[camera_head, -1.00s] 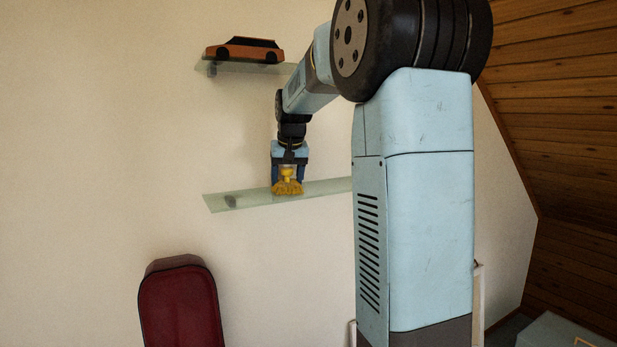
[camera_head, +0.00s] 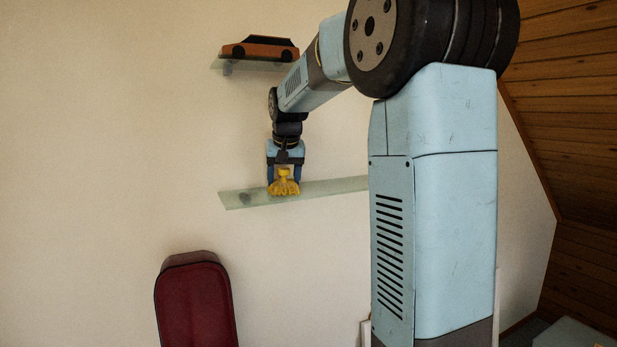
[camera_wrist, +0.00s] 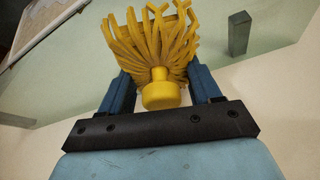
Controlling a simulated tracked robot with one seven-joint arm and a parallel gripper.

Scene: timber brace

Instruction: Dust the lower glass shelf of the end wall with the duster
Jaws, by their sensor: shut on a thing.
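The yellow duster (camera_head: 284,187) has a round knob and a mop of strands. My gripper (camera_head: 284,176) is shut on it, with the strands pointing down at the lower glass shelf (camera_head: 330,188). The strands appear to touch the shelf's top, left of its visible middle. In the wrist view the duster (camera_wrist: 160,60) sits between the two blue fingers of my gripper (camera_wrist: 160,85), knob toward the camera, over the glass shelf (camera_wrist: 75,70). The right end of the shelf is hidden behind my arm in the head view.
An upper glass shelf (camera_head: 222,65) holds an orange and black toy car (camera_head: 260,47), close to my arm. A dark grey bracket or block (camera_wrist: 239,33) shows at the lower shelf. A dark red case (camera_head: 195,305) stands below. Wood panelling (camera_head: 565,90) slopes at the right.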

